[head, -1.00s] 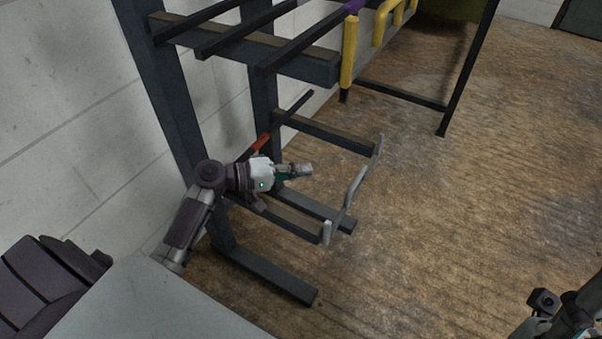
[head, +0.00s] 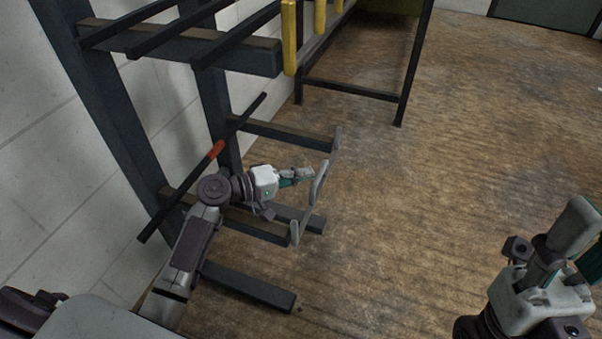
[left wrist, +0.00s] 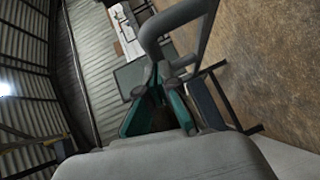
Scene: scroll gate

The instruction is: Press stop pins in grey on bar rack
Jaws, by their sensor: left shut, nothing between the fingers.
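The bar rack (head: 105,120) is a dark steel frame with arms reaching out. Grey stop pins show at its lower arm ends: one (head: 336,138) on the upper of these arms, and another (head: 294,233) lower down. A bent grey handle (head: 319,184) stands between them; whether it joins both pins is unclear. My left gripper (head: 306,173) is shut and empty, with its tips close beside the handle; contact is unclear. In the left wrist view a grey loop (left wrist: 152,30) rises just ahead of the teal fingers (left wrist: 155,100). My right gripper (head: 582,245) is at lower right, partly cut off.
Yellow pins (head: 289,38) stand on the rack's upper level. A dark rod with a red band (head: 216,150) leans across the lower arms near the wall (head: 45,160). The wooden floor (head: 430,200) right of the rack is clear.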

